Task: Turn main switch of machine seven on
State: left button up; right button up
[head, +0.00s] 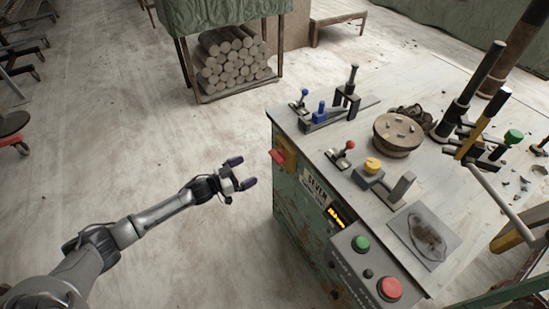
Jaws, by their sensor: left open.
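Machine seven (292,213) is a worn green cabinet with a light top, marked by a "SEVEN" label (316,187) on its left side. A switch with a red handle (278,157) on an orange-yellow plate (288,151) sits on that side near the far corner; it looks like the main switch. The handle is small and its exact setting cannot be told. My left gripper (242,172) is open and empty, in the air left of the switch and apart from it, its fingers pointing toward the machine. My right gripper is not in view.
A panel on the near corner bears a green button (361,243) and a red button (390,288). A lit display (335,217) is beside it. Clamps and a round turntable (398,135) stand on top. A rack of clay logs (232,61) is behind.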

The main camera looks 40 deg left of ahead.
aim_at(273, 158)
pick_arm(q)
jog(key=b+x, duration=0.4)
jog(key=x, duration=0.7)
jog(key=shift+f, duration=0.1)
jog(key=shift+w+d, duration=0.3)
jog(key=shift+w, duration=0.35)
jog(key=c, duration=0.9)
